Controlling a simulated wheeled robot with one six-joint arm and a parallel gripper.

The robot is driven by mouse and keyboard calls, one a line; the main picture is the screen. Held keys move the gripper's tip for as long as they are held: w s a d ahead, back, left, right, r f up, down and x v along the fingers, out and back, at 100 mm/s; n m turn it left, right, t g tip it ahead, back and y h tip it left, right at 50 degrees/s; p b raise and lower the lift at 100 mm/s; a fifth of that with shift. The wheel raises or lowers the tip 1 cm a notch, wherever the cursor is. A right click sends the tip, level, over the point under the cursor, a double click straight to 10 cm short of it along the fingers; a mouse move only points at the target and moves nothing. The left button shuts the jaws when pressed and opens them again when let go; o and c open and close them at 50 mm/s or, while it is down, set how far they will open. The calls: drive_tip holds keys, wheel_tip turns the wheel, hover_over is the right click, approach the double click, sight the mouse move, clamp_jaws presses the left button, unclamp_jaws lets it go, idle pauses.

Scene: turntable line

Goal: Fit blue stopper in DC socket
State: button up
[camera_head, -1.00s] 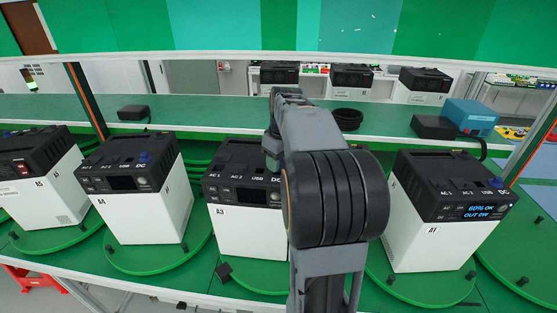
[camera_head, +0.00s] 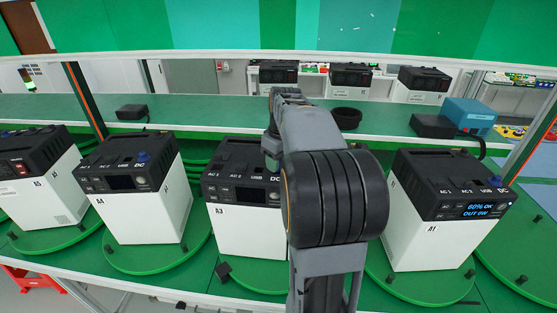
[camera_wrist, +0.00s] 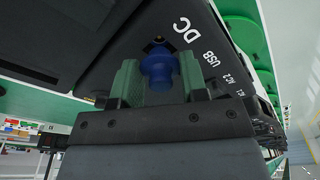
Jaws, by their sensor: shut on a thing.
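My gripper (camera_wrist: 158,85), with green fingers, is shut on the blue stopper (camera_wrist: 159,68) in the wrist view. The stopper is at the corner of a black panel, beside the white DC label (camera_wrist: 182,30). A dark round part with a brassy spot shows just beyond it; I cannot tell whether the stopper is seated in the DC socket. In the head view my arm hangs over the DC corner of power unit A3 (camera_head: 243,232), and the stopper there is hidden.
Unit A4 (camera_head: 145,215) has a blue stopper (camera_head: 142,156) at its DC corner. Unit A1 (camera_head: 415,228) stands to the right with a lit screen. A black ring (camera_head: 347,118) and a blue box (camera_head: 468,113) rest on the shelf behind.

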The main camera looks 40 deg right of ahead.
drive_tip(key=shift+f+b, duration=0.65)
drive_tip(key=shift+f, duration=0.25)
drive_tip(key=o, duration=1)
drive_tip(key=shift+d+r, duration=0.1)
drive_tip(key=shift+r, duration=0.4)
drive_tip(key=r, duration=0.4)
drive_tip(key=s+r, duration=0.1)
drive_tip(key=r, duration=0.7)
drive_tip(key=shift+s+r, duration=0.35)
drive_tip(key=shift+r, duration=0.05)
drive_tip(key=shift+s+a+f+m+t+b, duration=0.1)
drive_tip(key=shift+s+a+f+m+t, duration=0.4)
drive_tip(key=shift+s+a+f, duration=2)
drive_tip(key=shift+s+a+f+m+t+b, duration=0.1)
drive_tip(key=shift+s+a+f+m+t, duration=0.7)
drive_tip(key=shift+a+f, duration=3.25)
drive_tip(key=shift+s+a+f+m+t+b, duration=0.1)
drive_tip(key=shift+s+a+f+t, duration=0.3)
drive_tip(key=shift+s+a+f, duration=2.7)
drive_tip(key=shift+w+a+r, duration=0.25)
drive_tip(key=shift+w+a, duration=0.1)
drive_tip(key=shift+w, duration=0.2)
drive_tip(key=shift+w+a+r, duration=0.2)
drive_tip(key=shift+w+a, duration=0.15)
drive_tip(key=shift+w, duration=0.2)
